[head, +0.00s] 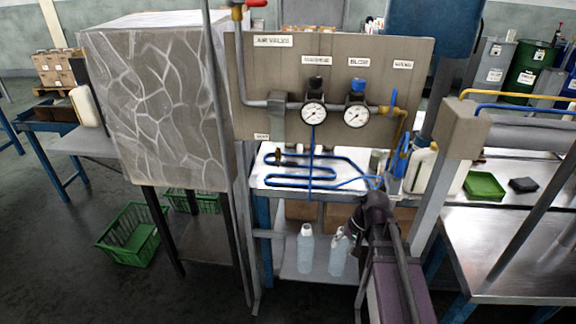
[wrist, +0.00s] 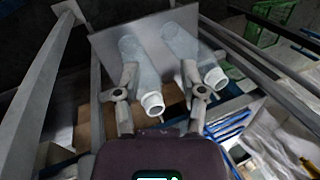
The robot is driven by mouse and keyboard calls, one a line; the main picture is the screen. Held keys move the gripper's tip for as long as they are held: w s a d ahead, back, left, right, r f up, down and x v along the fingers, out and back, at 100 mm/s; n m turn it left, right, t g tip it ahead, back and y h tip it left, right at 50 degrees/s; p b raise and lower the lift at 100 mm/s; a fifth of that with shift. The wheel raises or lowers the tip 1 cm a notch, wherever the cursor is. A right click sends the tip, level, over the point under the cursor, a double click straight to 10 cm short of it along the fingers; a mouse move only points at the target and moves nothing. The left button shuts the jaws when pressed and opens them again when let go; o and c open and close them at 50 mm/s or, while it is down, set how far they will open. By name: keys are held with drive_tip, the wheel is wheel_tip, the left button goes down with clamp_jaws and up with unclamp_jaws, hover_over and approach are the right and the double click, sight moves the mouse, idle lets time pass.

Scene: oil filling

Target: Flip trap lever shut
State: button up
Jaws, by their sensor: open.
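I cannot pick out a lever marked as the trap lever. A grey panel (head: 345,68) carries two gauges, a red knob (head: 256,3) at the top of a pipe, and a blue lever (head: 393,97) upright at its right edge. Blue tubing (head: 318,178) runs below on a white surface. My gripper (wrist: 158,72) is open and empty. In the head view my gripper (head: 354,238) is low, below the panel and tubing, partly over the right bottle. No lever shows between its fingers in the wrist view.
Two clear bottles, left (head: 305,250) and right (head: 339,252), stand on a lower shelf. They show beyond my fingers in the wrist view. A steel table (head: 510,250) is at right. A grey post (head: 432,190) stands close by my arm. Green baskets (head: 135,235) are at left.

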drive_tip(key=w+a+r+m+t+y+b, duration=0.1)
drive_tip(key=w+a+r+m+y, duration=0.15)
drive_tip(key=w+a, duration=0.2)
drive_tip(key=w+a+r+m+y+b, duration=0.1)
drive_tip(key=w+a+r+y, duration=0.15)
drive_tip(key=w+y, duration=0.2)
drive_tip(key=m+t+y+b, duration=0.1)
drive_tip(key=m+y, duration=0.2)
drive_tip(key=y, duration=0.4)
approach(287, 163)
drive_tip(key=shift+w+a+f, duration=0.1)
drive_tip(key=shift+w+a, duration=0.15)
drive_tip(key=shift+a, duration=0.3)
drive_tip(key=shift+w+a+f, duration=0.1)
drive_tip(key=shift+w+a, duration=0.15)
drive_tip(key=shift+a, duration=0.25)
drive_tip(key=shift+a, duration=0.15)
drive_tip(key=shift+w+a, duration=0.15)
drive_tip(key=shift+a, duration=1.05)
drive_tip(key=shift+w+a, duration=0.2)
drive_tip(key=shift+a, duration=1)
drive_tip(key=shift+w+a, duration=0.15)
drive_tip(key=shift+a, duration=1.05)
clamp_jaws()
